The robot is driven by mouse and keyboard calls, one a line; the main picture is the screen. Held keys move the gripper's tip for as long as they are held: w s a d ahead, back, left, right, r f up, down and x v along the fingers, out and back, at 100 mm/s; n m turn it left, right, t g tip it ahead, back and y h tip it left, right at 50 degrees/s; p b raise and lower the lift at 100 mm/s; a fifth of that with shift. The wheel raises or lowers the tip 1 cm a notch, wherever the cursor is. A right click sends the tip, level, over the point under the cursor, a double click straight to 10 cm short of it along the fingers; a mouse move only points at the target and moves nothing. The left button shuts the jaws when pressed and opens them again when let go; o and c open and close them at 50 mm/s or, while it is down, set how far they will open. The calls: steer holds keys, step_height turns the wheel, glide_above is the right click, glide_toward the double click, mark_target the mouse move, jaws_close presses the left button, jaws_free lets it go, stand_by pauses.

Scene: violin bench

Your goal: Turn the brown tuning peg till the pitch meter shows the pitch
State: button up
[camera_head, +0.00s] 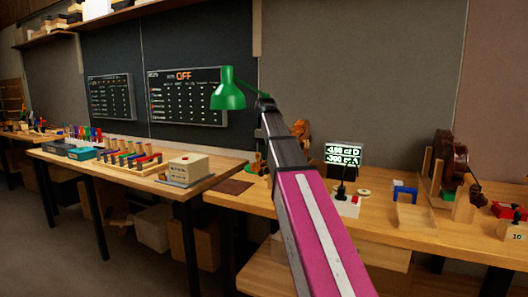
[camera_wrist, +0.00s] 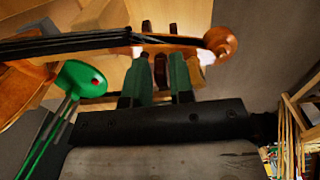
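In the wrist view a violin neck with its scroll (camera_wrist: 220,42) crosses the top. A brown tuning peg (camera_wrist: 160,72) stands between the two green-padded fingers of my gripper (camera_wrist: 161,78). The fingers are close on either side of the peg; whether both touch it I cannot tell. More peg heads show just beyond it. In the head view my arm hides the gripper and most of the violin; a brown part (camera_head: 300,129) shows behind the arm. The pitch meter (camera_head: 343,155) is a dark screen with two lit lines, too small to read surely.
A green lamp (camera_head: 228,95) stands left of my arm. Right of the meter are a blue bracket (camera_head: 405,193) and a brown instrument body (camera_head: 450,160) on the bench. A second bench (camera_head: 100,165) with coloured tools is at left.

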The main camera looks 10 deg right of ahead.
jaws_close()
steer(key=shift+n, duration=0.3)
steer(key=n, duration=0.3)
steer(key=shift+w, duration=0.1)
steer(key=shift+w+n, duration=0.1)
steer(key=shift+n, duration=1.8)
jaws_free()
